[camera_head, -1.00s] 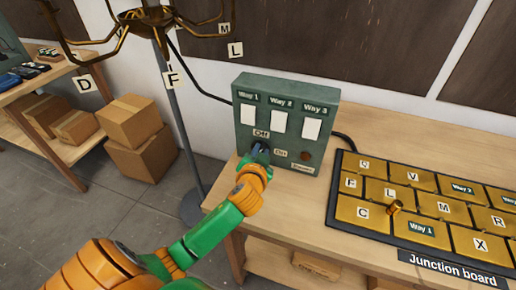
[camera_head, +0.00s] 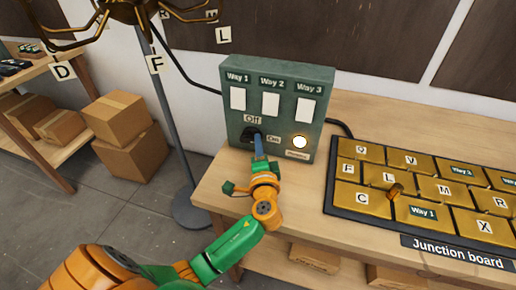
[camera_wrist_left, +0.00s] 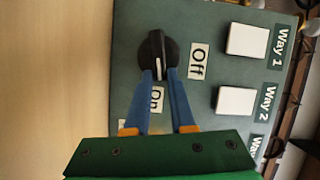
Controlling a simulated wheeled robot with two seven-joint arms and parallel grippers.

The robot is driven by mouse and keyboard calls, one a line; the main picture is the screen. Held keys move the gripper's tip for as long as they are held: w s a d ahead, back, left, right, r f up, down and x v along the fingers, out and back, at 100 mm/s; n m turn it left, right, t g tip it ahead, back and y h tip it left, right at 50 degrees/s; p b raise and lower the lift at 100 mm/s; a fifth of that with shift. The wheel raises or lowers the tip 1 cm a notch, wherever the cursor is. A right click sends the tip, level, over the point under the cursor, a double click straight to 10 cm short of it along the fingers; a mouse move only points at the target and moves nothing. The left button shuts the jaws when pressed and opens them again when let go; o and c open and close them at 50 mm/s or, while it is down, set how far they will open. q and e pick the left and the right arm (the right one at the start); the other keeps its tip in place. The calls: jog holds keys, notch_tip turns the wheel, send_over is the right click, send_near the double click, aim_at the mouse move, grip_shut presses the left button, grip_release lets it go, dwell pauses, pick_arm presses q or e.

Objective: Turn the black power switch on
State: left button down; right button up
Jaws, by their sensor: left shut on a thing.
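The black power switch (camera_wrist_left: 157,52) is a round knob low on the left of the green switch box (camera_head: 229,95). In the left wrist view its white line runs along the picture's vertical, its lower end towards the On label (camera_wrist_left: 156,98). The Off label (camera_wrist_left: 197,62) is above the knob on the box. My left gripper (camera_wrist_left: 160,73) has its blue fingers shut on the knob's ridge. In the head view the gripper (camera_head: 258,140) partly hides the knob (camera_head: 247,133). The round indicator (camera_head: 300,142) on the box glows white. My right gripper is not in view.
The junction board (camera_head: 334,211) with gold tiles lies on the bench (camera_head: 225,178) right of the box. A brass lamp with letter tags (camera_head: 155,64) stands on a pole at left. Cardboard boxes (camera_head: 118,118) are on the floor behind it.

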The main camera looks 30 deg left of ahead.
pick_arm(q)
jog(key=shift+f+m+t+b, duration=0.3)
jog(key=shift+m+b, duration=0.3)
jog(key=shift+m, duration=0.3)
jog(key=shift+r, duration=0.1)
jog(key=c, duration=0.8)
grip_release()
jog(key=shift+o, duration=0.2)
jog(key=shift+w, duration=0.1)
jog(key=v, duration=0.2)
jog(key=b+v, duration=0.1)
jog(key=v, duration=0.3)
jog(key=shift+s+d+f+b, duration=0.2)
jog(key=shift+s+f+b, duration=0.05)
jog(key=shift+s+b, duration=0.1)
jog(key=shift+s+d+r, duration=0.1)
jog(key=shift+s+d, duration=0.05)
